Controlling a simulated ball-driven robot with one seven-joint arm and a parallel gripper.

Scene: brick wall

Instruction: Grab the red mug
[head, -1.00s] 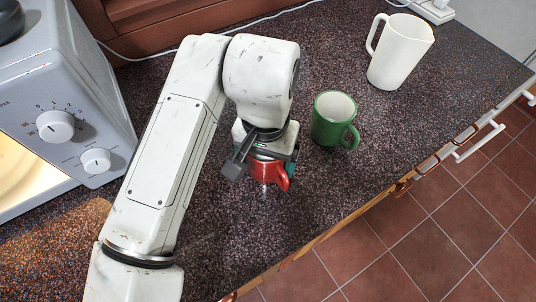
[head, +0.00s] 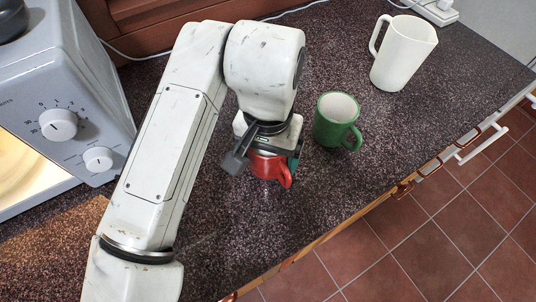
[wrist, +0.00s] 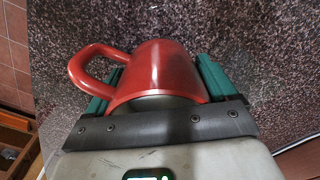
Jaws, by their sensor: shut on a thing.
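The red mug (head: 268,166) is under my gripper (head: 270,158) in the head view, with its top hidden by the gripper body and its handle toward the lower right. In the wrist view the red mug (wrist: 160,72) sits between the two green fingers of my gripper (wrist: 158,85), one on each side, and its handle sticks out at the left past one finger. My gripper is shut on the mug's body. I cannot tell for sure whether the mug's base touches the counter.
A green mug (head: 336,120) stands close to the right of my gripper. A white pitcher (head: 402,54) stands farther back right. A grey microwave (head: 70,95) is at the left. The speckled counter (head: 330,190) is clear toward its front edge.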

